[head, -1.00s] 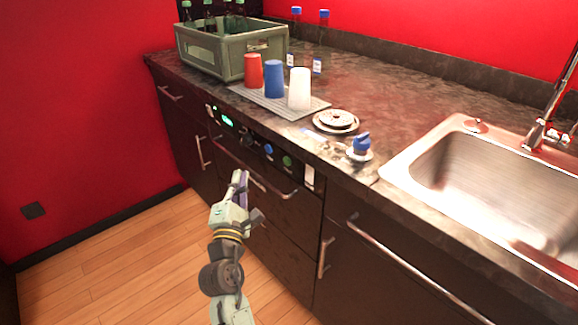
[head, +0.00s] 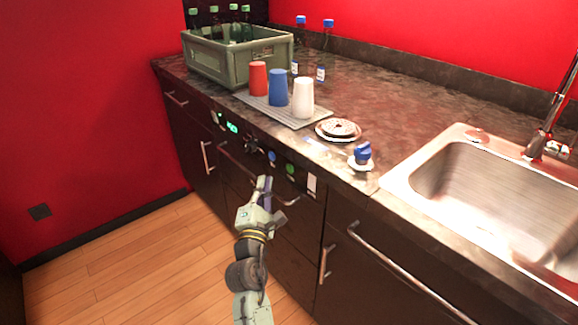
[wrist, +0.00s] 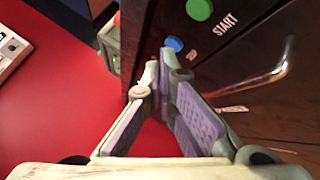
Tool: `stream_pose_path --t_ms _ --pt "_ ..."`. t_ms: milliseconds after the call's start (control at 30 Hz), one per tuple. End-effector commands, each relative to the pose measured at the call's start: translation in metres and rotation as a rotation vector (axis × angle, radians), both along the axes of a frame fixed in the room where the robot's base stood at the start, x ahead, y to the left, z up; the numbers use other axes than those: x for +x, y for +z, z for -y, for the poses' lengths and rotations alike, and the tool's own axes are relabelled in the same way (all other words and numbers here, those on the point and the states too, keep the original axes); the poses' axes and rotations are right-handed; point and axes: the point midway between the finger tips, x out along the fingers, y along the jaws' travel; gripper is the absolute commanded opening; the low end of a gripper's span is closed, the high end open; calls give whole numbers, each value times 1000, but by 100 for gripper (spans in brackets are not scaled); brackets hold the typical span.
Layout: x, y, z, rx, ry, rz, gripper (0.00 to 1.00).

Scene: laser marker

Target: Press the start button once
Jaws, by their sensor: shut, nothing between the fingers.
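The green start button (head: 291,168) is on the dark front panel below the counter edge. In the wrist view the green button (wrist: 199,9) is at the top edge, with the word START beside it. A blue button (wrist: 173,44) is beside it, its label too small to read; it also shows in the head view (head: 272,156). My gripper (head: 264,182) is shut and empty, in front of the panel and below the buttons in the head view. In the wrist view its fingertips (wrist: 160,68) appear just below the blue button. Contact with the panel cannot be told.
A bar handle (head: 245,172) crosses the front below the panel, close to my gripper. A lit green display (head: 232,127) is farther left. Above, the counter holds cups on a grey mat (head: 312,122), small plates (head: 338,130), a blue-topped item (head: 362,153) and a bottle crate (head: 222,68).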

Motion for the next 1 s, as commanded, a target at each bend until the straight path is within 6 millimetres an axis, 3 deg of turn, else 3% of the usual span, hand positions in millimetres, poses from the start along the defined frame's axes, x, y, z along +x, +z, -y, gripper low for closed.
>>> stream_pose_path --t_ms 100,400,1000 --pt "10 3 15 1 -3 -1 0" --pt "25 1 34 0 -1 -1 0" --pt "26 0 36 1 0 0 0"
